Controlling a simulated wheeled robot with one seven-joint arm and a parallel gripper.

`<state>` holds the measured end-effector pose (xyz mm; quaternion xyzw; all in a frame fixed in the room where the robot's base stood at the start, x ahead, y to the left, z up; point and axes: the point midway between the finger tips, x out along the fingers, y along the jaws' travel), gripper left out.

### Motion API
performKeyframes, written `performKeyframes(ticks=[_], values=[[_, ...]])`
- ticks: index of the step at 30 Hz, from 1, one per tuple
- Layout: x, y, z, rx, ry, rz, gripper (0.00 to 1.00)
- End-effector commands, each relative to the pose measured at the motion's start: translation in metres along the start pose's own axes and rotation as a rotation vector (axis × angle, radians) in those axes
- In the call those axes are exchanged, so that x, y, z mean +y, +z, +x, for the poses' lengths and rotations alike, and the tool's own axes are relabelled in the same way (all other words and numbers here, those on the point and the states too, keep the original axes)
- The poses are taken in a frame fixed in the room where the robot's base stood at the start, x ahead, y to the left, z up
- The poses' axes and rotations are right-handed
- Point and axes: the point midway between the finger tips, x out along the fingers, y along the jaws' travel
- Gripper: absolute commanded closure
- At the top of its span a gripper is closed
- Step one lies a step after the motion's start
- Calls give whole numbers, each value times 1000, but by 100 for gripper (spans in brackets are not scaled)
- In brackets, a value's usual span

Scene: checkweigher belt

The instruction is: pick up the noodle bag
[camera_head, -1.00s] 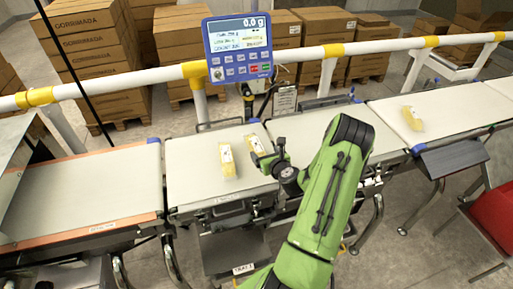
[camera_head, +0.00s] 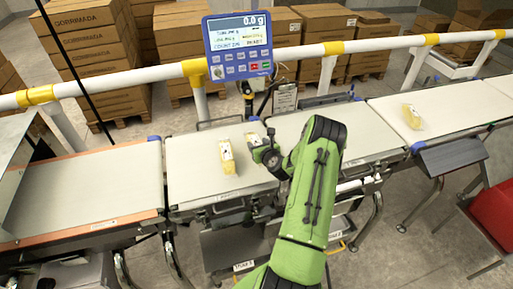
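A yellow noodle bag with a white, dark-marked label (camera_head: 228,160) lies lengthwise on the middle belt section, left of my gripper. A second, similar pale yellow and white bag (camera_head: 251,138) lies close by to the right, partly hidden by my gripper. My gripper (camera_head: 257,146) is low over the belt, at or just above this second bag. I cannot tell whether it touches the bag or whether its fingers are open or shut. A third yellow bag (camera_head: 411,117) lies far off on the right belt.
A blue weighing display (camera_head: 238,47) reading 0.0 g stands behind the middle belt, near a white and yellow rail (camera_head: 300,56). The left belt (camera_head: 85,185) is bare. A red bin (camera_head: 494,205) stands at the right edge. Stacked cartons (camera_head: 90,45) stand behind the rail.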

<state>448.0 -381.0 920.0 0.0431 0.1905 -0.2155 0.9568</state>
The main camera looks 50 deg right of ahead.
Motion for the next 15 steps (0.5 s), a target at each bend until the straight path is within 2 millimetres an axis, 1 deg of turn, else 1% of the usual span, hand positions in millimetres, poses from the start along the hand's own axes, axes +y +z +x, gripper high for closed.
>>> performKeyframes(ticks=[1, 3, 5, 11, 15], values=[[0, 0, 0, 0, 0, 0, 67], [0, 0, 0, 0, 0, 0, 77], [0, 0, 0, 0, 0, 0, 86], [0, 1, 0, -2, 0, 0, 86], [0, 8, -3, -4, 0, -1, 86]])
